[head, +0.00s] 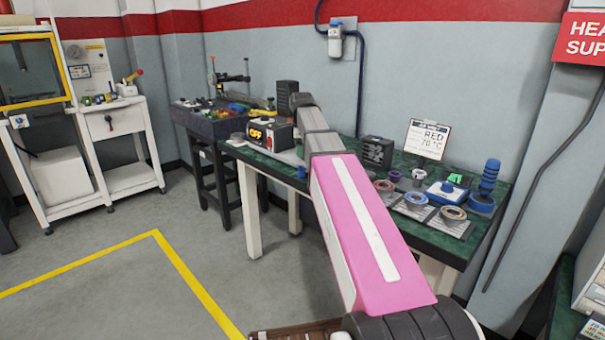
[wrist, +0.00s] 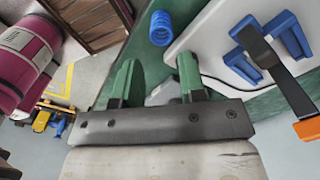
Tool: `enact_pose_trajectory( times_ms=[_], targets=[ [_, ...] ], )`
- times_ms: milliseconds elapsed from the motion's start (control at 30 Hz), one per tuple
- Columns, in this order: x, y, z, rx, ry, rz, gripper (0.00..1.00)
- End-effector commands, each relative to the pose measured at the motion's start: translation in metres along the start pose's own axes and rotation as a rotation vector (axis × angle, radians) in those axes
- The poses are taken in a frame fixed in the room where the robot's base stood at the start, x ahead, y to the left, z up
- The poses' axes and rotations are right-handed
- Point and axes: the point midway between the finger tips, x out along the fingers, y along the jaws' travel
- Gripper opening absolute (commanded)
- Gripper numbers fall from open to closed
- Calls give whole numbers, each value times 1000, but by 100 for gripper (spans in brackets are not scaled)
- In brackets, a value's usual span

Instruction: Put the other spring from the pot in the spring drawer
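A blue coil spring (wrist: 161,28) is on the green table, just beyond my fingertips in the wrist view. A small blue object (head: 301,172), likely this spring, shows near the table's front edge in the head view. My gripper (wrist: 157,62) has its two green fingers apart, with clear space between the tips. The spring is ahead of this gap and apart from both fingers. In the head view my arm hides the gripper. I cannot make out the pot or the spring drawer for certain in either view.
A pale plate (wrist: 200,40) with blue clamps (wrist: 268,45) lies right of the fingers. A brown slatted box (wrist: 90,20) shows upper left.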

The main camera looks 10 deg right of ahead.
Motion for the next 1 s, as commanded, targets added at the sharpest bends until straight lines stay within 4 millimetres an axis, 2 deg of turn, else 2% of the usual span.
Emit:
enact_pose_trajectory(
  times_ms=[100,367,700,967,1000],
  targets=[
    [17,0,0,-1,0,1,38],
    [32,0,0,-1,0,0,38],
    [72,-1,0,-2,0,1,38],
    [75,-2,0,-2,0,-1,38],
    [75,-2,0,-2,0,-1,28]
  ],
)
